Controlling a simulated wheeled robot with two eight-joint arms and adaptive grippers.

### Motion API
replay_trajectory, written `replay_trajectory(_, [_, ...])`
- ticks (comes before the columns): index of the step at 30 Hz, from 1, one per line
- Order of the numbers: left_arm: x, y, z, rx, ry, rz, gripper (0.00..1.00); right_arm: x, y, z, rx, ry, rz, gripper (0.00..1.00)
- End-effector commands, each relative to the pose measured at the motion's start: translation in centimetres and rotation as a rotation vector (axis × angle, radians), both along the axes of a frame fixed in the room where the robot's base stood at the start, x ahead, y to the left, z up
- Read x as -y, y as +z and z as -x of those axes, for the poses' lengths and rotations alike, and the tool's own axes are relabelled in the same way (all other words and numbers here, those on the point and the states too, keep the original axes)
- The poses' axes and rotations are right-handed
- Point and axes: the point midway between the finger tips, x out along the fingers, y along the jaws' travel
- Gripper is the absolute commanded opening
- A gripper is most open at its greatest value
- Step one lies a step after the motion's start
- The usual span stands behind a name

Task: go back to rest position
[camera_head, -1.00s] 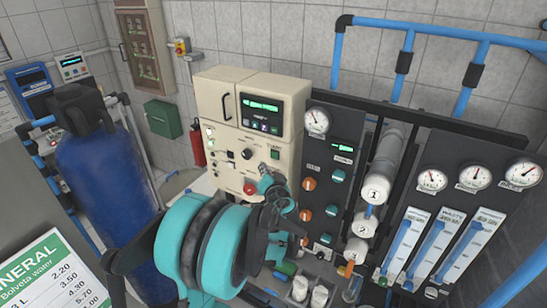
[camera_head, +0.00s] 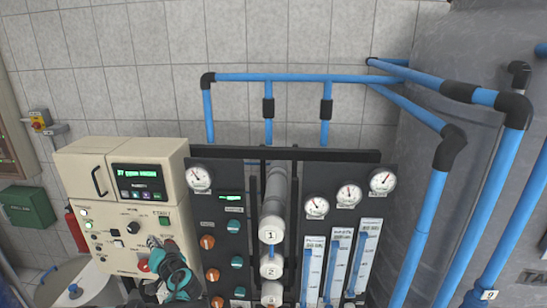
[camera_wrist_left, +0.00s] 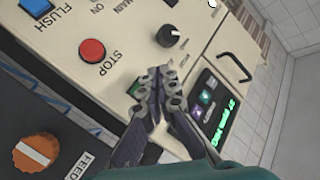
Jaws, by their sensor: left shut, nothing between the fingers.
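My left gripper (camera_head: 160,243) is at the lower left in the head view, in front of the cream control box (camera_head: 75,165). Its teal wrist (camera_head: 175,275) comes up from below. In the left wrist view the dark jointed fingers (camera_wrist_left: 160,75) are closed together and empty, over the box's panel. They lie between the red STOP button (camera_wrist_left: 92,50) and the display (camera_wrist_left: 222,105), near a black knob (camera_wrist_left: 173,35). A green button (camera_wrist_left: 134,90) is partly hidden by the fingers. I cannot tell whether they touch the panel. My right gripper is not in view.
The dark rack panel (camera_head: 218,222) with knobs and gauges stands right of the box. White numbered cylinders (camera_head: 272,225) and flow meters (camera_head: 340,260) follow. Blue pipes (camera_head: 290,78) run above and to the right, beside a large grey tank (camera_head: 470,60).

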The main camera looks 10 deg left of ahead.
Motion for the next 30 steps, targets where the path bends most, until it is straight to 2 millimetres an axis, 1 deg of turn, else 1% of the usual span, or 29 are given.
replay_trajectory(2, [0.7, -1.1, 0.4, -0.007, -0.004, 0.024, 0.00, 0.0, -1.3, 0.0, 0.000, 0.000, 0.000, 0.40])
replay_trajectory(5, [2.6, -3.6, 1.7, -0.031, -0.017, 0.092, 0.00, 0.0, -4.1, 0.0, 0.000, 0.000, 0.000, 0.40])
replay_trajectory(8, [5.7, -7.6, 3.8, -0.074, -0.043, 0.200, 0.00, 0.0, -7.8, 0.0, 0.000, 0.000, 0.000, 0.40])
replay_trajectory(9, [7.2, -9.3, 4.8, -0.098, -0.058, 0.246, 0.00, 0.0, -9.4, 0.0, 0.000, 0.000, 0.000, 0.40])
replay_trajectory(11, [9.6, -12.0, 6.4, -0.134, -0.085, 0.317, 0.00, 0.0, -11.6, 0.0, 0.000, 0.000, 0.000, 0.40])
replay_trajectory(12, [11.2, -13.8, 7.5, -0.159, -0.107, 0.364, 0.00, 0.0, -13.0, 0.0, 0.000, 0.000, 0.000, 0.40])
replay_trajectory(14, [13.7, -16.6, 9.2, -0.199, -0.144, 0.434, 0.00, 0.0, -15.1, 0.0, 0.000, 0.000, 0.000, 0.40])
replay_trajectory(15, [15.4, -18.5, 10.5, -0.227, -0.171, 0.482, 0.00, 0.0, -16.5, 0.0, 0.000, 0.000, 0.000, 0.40])
replay_trajectory(17, [18.1, -21.4, 12.4, -0.270, -0.217, 0.550, 0.00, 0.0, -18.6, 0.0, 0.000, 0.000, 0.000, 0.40])
replay_trajectory(18, [19.9, -23.2, 13.7, -0.296, -0.250, 0.595, 0.00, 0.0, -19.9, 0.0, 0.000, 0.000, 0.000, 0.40])
replay_trajectory(20, [22.5, -25.8, 15.5, -0.336, -0.300, 0.656, 0.00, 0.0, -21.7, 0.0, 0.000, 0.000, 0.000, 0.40])
replay_trajectory(21, [24.0, -27.3, 16.7, -0.360, -0.333, 0.693, 0.00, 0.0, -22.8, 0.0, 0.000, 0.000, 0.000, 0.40])
replay_trajectory(24, [27.3, -30.2, 19.1, -0.407, -0.406, 0.770, 0.00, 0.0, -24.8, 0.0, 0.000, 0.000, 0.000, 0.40])
replay_trajectory(25, [28.1, -30.8, 19.7, -0.420, -0.424, 0.786, 0.00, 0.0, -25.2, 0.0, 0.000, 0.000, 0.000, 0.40])
replay_trajectory(27, [29.4, -31.8, 20.7, -0.438, -0.457, 0.817, 0.00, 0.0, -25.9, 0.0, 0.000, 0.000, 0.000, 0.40])
replay_trajectory(30, [30.5, -32.3, 21.4, -0.452, -0.483, 0.842, 0.00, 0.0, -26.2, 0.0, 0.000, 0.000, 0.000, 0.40])
